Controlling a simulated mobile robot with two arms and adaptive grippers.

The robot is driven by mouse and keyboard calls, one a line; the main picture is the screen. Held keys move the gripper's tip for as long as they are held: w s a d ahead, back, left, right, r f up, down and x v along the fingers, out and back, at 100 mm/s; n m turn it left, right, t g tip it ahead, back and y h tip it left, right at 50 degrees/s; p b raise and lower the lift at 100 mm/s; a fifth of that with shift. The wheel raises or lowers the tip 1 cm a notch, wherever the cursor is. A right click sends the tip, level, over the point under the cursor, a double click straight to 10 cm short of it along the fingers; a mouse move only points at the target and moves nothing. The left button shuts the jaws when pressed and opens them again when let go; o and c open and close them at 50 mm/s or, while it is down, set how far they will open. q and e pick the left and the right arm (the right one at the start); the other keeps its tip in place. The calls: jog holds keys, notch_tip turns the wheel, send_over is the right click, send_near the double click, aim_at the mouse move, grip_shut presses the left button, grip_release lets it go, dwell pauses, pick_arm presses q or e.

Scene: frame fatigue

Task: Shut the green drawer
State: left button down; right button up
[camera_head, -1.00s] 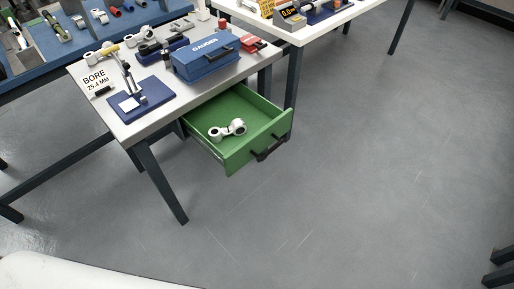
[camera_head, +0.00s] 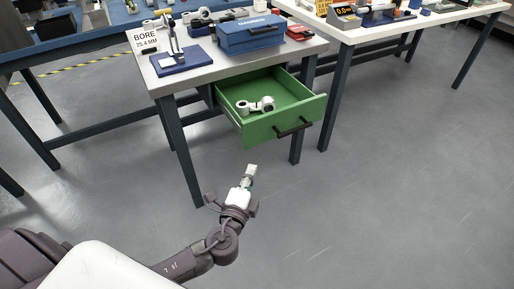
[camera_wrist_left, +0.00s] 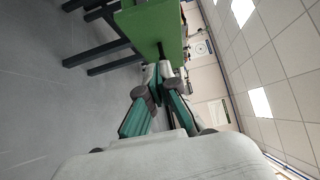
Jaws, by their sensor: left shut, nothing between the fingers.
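The green drawer (camera_head: 286,123) stands pulled out from under the small grey-topped table (camera_head: 190,72). Its front has a dark bar handle (camera_head: 295,127). A white part with round ends (camera_head: 256,105) lies inside the drawer. My left gripper (camera_head: 250,172) is shut and empty, in front of and below the drawer, apart from it in the head view. In the left wrist view the drawer front (camera_wrist_left: 152,32) and its dark handle (camera_wrist_left: 161,50) are just beyond the shut fingertips (camera_wrist_left: 158,72). My right gripper is not in view.
On the tabletop are a blue case (camera_head: 250,36), a dark blue stand (camera_head: 180,62) and a BORE sign (camera_head: 146,40). Table legs (camera_head: 183,155) stand left of my gripper. A second table (camera_head: 375,28) is at the right. The floor in front is clear.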

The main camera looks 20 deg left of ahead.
pick_arm(q)
send_near(256, 133)
jog(key=w+d, duration=0.3)
jog(key=w+a, duration=0.2)
jog(key=a, duration=0.1)
jog(key=shift+w, duration=0.3)
jog(key=shift+w+a, duration=0.3)
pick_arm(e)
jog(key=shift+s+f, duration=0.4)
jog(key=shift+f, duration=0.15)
pick_arm(q)
jog(key=shift+a, duration=0.1)
